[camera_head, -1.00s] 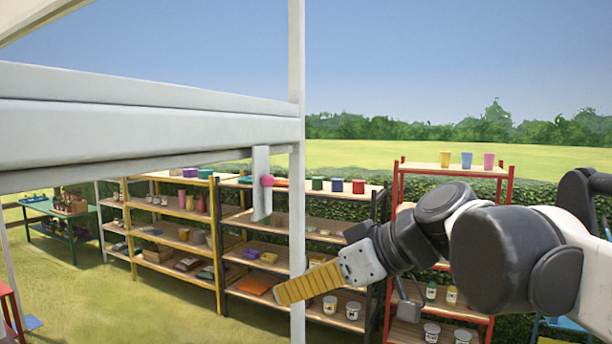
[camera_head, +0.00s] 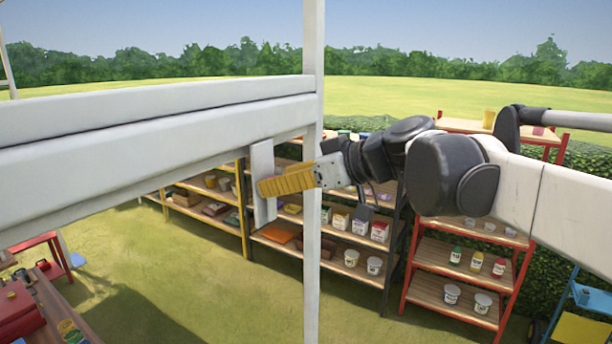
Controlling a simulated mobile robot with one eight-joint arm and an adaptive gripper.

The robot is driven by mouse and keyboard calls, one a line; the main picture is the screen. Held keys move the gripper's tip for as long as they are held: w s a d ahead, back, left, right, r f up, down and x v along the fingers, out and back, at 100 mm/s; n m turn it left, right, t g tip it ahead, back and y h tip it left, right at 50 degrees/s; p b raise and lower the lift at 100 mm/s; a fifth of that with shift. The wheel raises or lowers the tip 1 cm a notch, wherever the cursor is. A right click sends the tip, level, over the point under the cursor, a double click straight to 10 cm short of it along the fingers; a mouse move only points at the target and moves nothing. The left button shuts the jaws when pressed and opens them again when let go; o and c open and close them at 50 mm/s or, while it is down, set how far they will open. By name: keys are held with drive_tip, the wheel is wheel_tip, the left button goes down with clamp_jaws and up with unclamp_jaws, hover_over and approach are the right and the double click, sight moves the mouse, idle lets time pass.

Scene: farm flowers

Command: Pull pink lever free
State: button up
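No pink lever shows at this moment. The white plate (camera_head: 262,158) hangs under the white beam beside the upright post, and my gripper's yellow fingers cover its middle, where a pink knob showed earlier. My gripper (camera_head: 264,187) points left from the right side, with its fingertips in front of the plate. Its fingers are seen side-on as one ribbed yellow block, so the gap between them is hidden. I cannot tell whether they touch the plate or hold the knob.
The white beam (camera_head: 150,130) crosses the left side and meets the white post (camera_head: 313,250). Behind stand a black-framed shelf (camera_head: 345,271) and a red-framed shelf (camera_head: 455,285) with pots. A table with red boxes (camera_head: 20,310) is at lower left. Grass between is clear.

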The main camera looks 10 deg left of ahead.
drive_tip(key=shift+w+a+f, duration=0.1)
drive_tip(key=shift+a+f, duration=0.15)
drive_tip(key=shift+a, duration=0.45)
drive_tip(key=shift+w+a+f, duration=0.1)
drive_tip(key=shift+w, duration=0.05)
clamp_jaws()
drive_tip(key=shift+d, duration=0.2)
